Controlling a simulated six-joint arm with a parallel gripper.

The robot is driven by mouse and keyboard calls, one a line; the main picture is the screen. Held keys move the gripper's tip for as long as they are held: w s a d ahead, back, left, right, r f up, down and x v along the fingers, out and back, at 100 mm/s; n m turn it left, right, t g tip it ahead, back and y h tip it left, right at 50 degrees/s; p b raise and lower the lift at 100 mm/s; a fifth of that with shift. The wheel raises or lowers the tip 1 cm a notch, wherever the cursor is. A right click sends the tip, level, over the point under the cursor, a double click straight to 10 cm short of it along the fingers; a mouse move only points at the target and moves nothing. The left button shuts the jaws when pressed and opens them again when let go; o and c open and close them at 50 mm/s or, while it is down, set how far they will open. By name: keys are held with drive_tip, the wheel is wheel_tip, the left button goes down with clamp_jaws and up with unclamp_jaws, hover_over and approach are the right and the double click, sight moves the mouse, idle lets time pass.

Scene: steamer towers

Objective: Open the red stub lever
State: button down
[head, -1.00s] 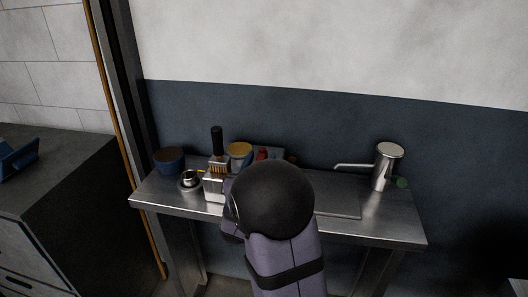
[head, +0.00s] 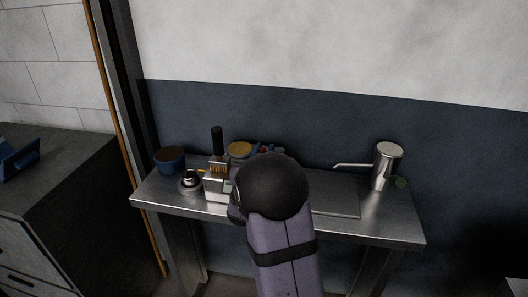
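A small red part (head: 265,149) shows just above the dark round joint of my arm, near the back of the steel table. Blue and dark pieces sit close around it. It is too small and too covered to tell whether it is the stub lever or how it is turned. My arm stands in front of this spot and hides most of what is there. My gripper is hidden behind my arm, so its fingers and any contact do not show.
The steel table (head: 393,228) carries a blue pot (head: 169,161), a small round metal piece (head: 190,181), a metal block holding a brush (head: 217,183) and a tan-topped tub (head: 239,149) left of my arm. A metal dispenser (head: 386,166) stands right. The table's right front is clear.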

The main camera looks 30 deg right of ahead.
drive_tip(key=shift+w+f+y+b, duration=0.1)
drive_tip(key=shift+y+b, duration=0.2)
drive_tip(key=shift+b, duration=0.1)
drive_tip(key=n+t+y+b, duration=0.1)
drive_tip(key=a+n+t+y+b, duration=0.1)
drive_tip(key=shift+w+f+b, duration=0.1)
drive_tip(key=shift+w+b, duration=0.2)
drive_tip(key=shift+b, duration=0.05)
drive_tip(key=n+y, duration=0.1)
drive_tip(key=t+y+b, duration=0.1)
drive_tip(key=a+n+y+b, duration=0.1)
drive_tip(key=shift+w+n+t, duration=0.3)
drive_tip(key=shift+t, duration=0.1)
drive_tip(key=n+y, duration=0.1)
drive_tip(key=a+n+y, duration=0.1)
drive_tip(key=y, duration=0.1)
drive_tip(key=n+t+y, duration=0.1)
drive_tip(key=y, duration=0.1)
drive_tip(key=shift+w+a+r+p, duration=0.25)
drive_tip(key=shift+a+p, duration=0.15)
drive_tip(key=shift+a+n+y+p, duration=0.6)
drive_tip(key=shift+n+y, duration=0.15)
drive_tip(key=shift+y, duration=0.45)
drive_tip(key=shift+a+n+y+p, duration=0.5)
drive_tip(key=shift+n+y, duration=0.25)
drive_tip(key=shift+y, duration=0.45)
drive_tip(key=c, duration=1.5)
unclamp_jaws()
